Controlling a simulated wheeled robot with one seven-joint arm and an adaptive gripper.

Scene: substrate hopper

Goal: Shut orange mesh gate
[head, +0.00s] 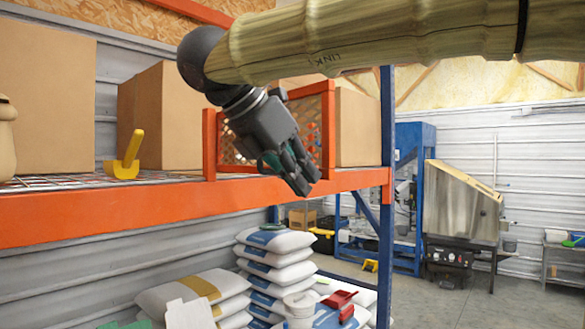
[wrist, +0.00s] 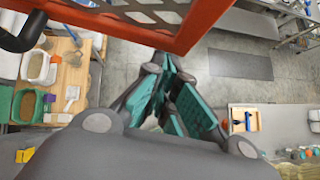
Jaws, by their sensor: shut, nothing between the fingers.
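The orange mesh gate (head: 328,130) stands upright at the front of the orange shelf in the head view, with boxes behind it. My gripper and wrist hide its middle, and I cannot tell how far it stands open. In the wrist view, the gate's orange frame and mesh (wrist: 205,22) cross the top of the picture, just beyond my fingers. My gripper (head: 302,183) is shut and empty, pointing down and to the right in front of the gate. Its teal-padded fingers also show in the wrist view (wrist: 170,85). I cannot tell whether they touch the frame.
The orange shelf beam (head: 120,213) runs below the gate to a blue upright (head: 385,230). A yellow scoop (head: 124,163) and cardboard boxes (head: 165,115) are on the shelf. Stacked white sacks (head: 275,262) lie below. Open floor (head: 430,300) is at right, before a metal machine (head: 460,210).

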